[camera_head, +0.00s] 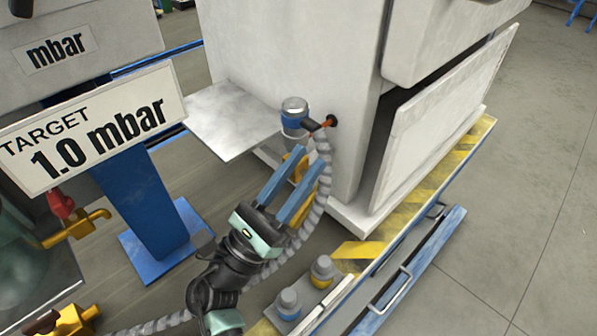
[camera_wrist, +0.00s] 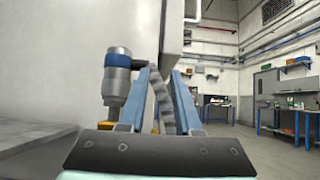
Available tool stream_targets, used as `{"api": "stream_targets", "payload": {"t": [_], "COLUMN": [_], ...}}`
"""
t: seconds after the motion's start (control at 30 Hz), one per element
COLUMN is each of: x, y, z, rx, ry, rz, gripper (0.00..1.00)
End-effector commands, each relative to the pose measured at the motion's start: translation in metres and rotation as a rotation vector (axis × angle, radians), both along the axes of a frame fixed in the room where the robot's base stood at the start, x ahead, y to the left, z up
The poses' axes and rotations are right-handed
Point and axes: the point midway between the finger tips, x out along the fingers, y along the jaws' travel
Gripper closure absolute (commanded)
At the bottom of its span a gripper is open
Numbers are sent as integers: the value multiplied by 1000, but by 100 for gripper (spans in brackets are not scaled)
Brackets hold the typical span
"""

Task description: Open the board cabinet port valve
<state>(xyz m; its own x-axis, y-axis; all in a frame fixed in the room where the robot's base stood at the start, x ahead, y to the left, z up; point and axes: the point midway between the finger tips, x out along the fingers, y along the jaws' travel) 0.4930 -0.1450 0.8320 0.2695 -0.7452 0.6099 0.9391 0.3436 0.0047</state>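The white board cabinet (camera_head: 287,55) stands at the centre of the head view. On its side is a grey cylindrical fitting with a blue band (camera_head: 293,118), joined by a dark stub to an orange-rimmed port (camera_head: 331,121). The fitting also shows left of my fingers in the wrist view (camera_wrist: 117,80). A yellow part (camera_head: 293,160), perhaps the valve handle, lies below it, partly hidden by my finger. My gripper (camera_head: 314,160) is open, its two blue fingers apart just below the fitting. In the wrist view a ribbed grey hose (camera_wrist: 160,95) shows between the fingers; I cannot tell any contact.
A metal shelf (camera_head: 225,122) juts out left of the fitting. The grey hose (camera_head: 322,170) hangs down beside my gripper. A sign reading "TARGET 1.0 mbar" (camera_head: 90,125) stands at left. Two capped fittings (camera_head: 322,272) sit on the striped base at lower right.

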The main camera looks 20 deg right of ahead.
Motion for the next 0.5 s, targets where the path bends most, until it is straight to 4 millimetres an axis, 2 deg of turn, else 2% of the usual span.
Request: {"api": "stream_targets", "payload": {"t": [0.03, 0.17, 0.33, 0.5], "x": [-1, -6, -16, -22], "y": [-1, -10, -24, -26], "z": [5, 18, 31, 35], "rx": [15, 137, 416, 728], "ry": [-13, -102, -309, -542], "rz": [5, 40, 100, 128], "gripper": [78, 100, 100, 100]}}
